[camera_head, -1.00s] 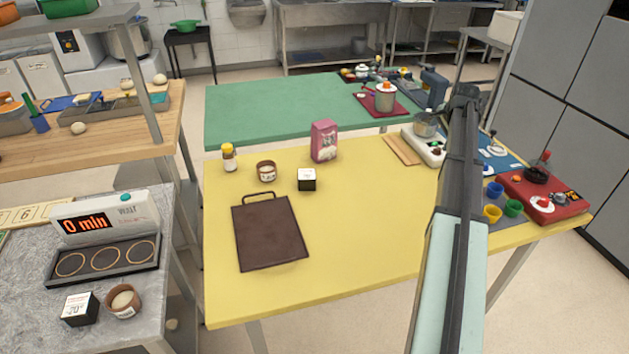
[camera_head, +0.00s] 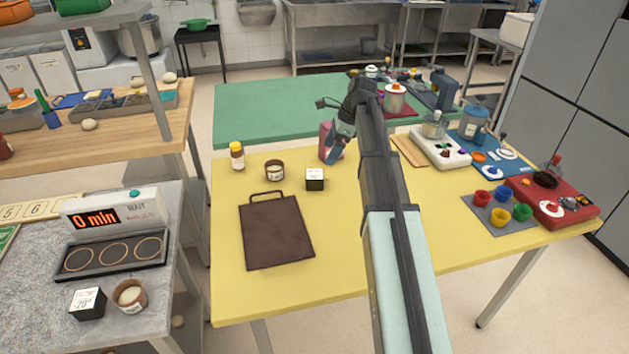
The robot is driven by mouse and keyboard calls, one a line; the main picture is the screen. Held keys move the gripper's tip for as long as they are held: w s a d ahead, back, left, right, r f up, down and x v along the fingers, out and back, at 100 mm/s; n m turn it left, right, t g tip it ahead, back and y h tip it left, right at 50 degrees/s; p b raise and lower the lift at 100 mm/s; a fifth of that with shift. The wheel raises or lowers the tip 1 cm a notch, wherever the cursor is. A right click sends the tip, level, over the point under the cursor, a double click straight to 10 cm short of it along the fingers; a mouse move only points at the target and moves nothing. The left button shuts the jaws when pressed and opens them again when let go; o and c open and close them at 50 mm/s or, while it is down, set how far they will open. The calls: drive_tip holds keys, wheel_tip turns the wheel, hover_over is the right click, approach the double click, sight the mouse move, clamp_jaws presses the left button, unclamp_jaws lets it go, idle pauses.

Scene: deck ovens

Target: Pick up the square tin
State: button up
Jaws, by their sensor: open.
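A small square tin (camera_head: 315,180), black with a white top, stands on the yellow table behind the right corner of a dark brown flat tray. A similar black-and-white square tin (camera_head: 87,303) stands on the grey counter at the lower left, beside a round brown tin (camera_head: 130,294). My arm reaches over the yellow table from the bottom right. My gripper (camera_head: 336,152) points downward, open and empty, above and to the right of the square tin on the yellow table, apart from it. It partly covers the pink box (camera_head: 326,139).
The brown tray (camera_head: 276,232) lies at the table's left front. A yellow-capped jar (camera_head: 237,156) and a round tin (camera_head: 274,171) stand behind it. Coloured cups (camera_head: 502,207) and a red board (camera_head: 555,195) fill the right end. The table's middle front is clear.

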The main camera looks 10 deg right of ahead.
sight(316, 174)
drive_tip(key=x, duration=0.7)
drive_tip(key=shift+f, duration=0.2)
drive_tip(key=shift+a+x, duration=0.15)
drive_tip(key=shift+x, duration=1.15)
drive_tip(key=shift+a+x, duration=0.1)
drive_tip(key=shift+x, duration=1.25)
drive_tip(key=shift+w+r, duration=0.1)
drive_tip(key=shift+r, duration=0.05)
drive_tip(key=shift+c, duration=0.2)
drive_tip(key=c, duration=1.2)
drive_tip(key=shift+o, duration=0.2)
drive_tip(key=shift+r, duration=0.15)
